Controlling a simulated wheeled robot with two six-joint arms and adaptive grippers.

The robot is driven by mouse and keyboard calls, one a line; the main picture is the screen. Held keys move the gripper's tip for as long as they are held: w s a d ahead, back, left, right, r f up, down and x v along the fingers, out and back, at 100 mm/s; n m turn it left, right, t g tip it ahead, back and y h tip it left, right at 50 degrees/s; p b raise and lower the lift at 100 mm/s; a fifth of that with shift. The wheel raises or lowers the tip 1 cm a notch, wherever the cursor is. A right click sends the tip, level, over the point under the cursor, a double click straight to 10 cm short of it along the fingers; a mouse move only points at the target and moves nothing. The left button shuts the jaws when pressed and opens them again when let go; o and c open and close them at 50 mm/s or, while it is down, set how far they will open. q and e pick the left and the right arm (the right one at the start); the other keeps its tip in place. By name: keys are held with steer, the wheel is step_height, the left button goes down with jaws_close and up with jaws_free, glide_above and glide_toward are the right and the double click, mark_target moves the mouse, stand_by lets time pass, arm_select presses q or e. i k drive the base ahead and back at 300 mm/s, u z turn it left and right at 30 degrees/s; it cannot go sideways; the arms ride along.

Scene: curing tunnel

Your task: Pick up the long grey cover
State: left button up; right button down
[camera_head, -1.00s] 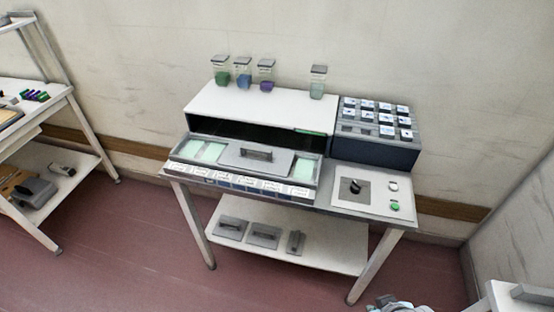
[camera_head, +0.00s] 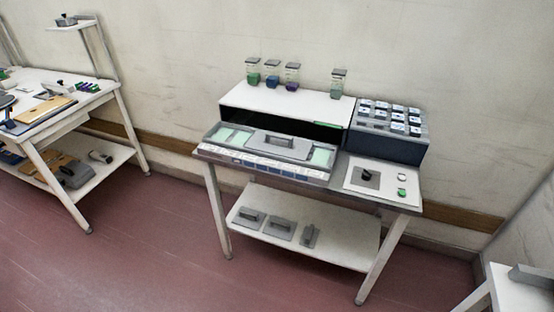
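A long grey cover (camera_head: 262,147) with a raised handle lies on the tray (camera_head: 222,151) at the front of the curing tunnel (camera_head: 290,103). Pale green panels show on the tray at both sides of the cover. Three smaller grey covers with handles lie on the lower shelf: a left one (camera_head: 243,220), a middle one (camera_head: 271,232) and a narrow right one (camera_head: 309,238). Neither of my grippers is in view.
Several jars (camera_head: 271,80) stand on the tunnel's top. A rack of small blocks (camera_head: 389,142) and a control panel (camera_head: 377,184) with a black knob are at the right. A cluttered bench (camera_head: 62,121) stands at the left, and another table (camera_head: 518,292) at the lower right. The red floor in front is clear.

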mark_target(279, 144)
steer(key=z, duration=0.85)
steer(key=i, duration=1.25)
steer(key=u, duration=0.15)
